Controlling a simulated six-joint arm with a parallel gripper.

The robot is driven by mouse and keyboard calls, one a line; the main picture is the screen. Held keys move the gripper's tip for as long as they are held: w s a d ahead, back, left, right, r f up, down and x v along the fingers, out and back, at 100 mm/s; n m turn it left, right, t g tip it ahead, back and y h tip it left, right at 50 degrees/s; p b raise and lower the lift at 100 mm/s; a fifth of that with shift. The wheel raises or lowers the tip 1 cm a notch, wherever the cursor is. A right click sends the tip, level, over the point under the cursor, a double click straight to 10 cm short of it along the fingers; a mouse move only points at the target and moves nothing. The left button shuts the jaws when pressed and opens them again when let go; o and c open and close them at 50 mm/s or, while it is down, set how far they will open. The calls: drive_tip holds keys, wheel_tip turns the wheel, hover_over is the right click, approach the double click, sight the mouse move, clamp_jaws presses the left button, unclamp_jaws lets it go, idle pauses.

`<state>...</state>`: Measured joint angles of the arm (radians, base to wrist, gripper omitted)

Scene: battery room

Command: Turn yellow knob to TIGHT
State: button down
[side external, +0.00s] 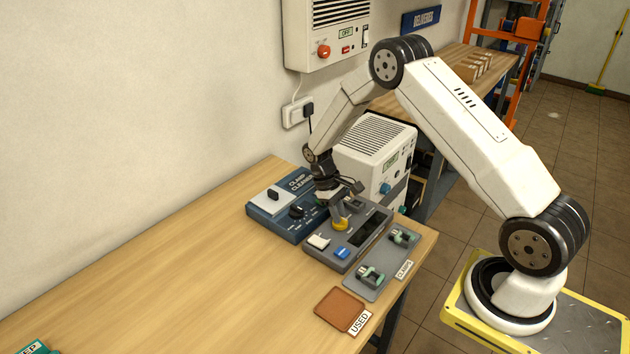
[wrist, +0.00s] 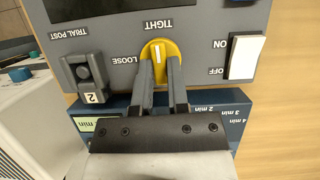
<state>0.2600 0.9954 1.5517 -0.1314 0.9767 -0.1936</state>
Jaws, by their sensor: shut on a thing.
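The yellow knob (wrist: 158,49) is on the grey panel (wrist: 215,20) in the wrist view. Its white line runs nearly up and down in the picture, in line with the word TIGHT (wrist: 158,25) above it. The word LOOSE (wrist: 123,60) is to its left. My gripper (wrist: 161,68) is shut on the knob, one finger on each side of its lower part. In the side view my gripper (side external: 340,210) points down over the panel (side external: 371,237), and the yellow knob (side external: 340,225) shows below the fingers.
A blue clamp cleaner (side external: 264,207) stands behind. A clamps tray (side external: 377,284) with green clamps and a brown used mat (side external: 338,308) lie nearby.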

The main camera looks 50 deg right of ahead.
sight(329, 220)
drive_tip(key=shift+m, duration=0.3)
drive_tip(key=c, duration=0.6)
unclamp_jaws()
drive_tip(key=shift+r, duration=0.15)
drive_tip(key=v, duration=0.7)
drive_tip(key=shift+w+r, duration=0.15)
drive_tip(key=shift+r, duration=0.2)
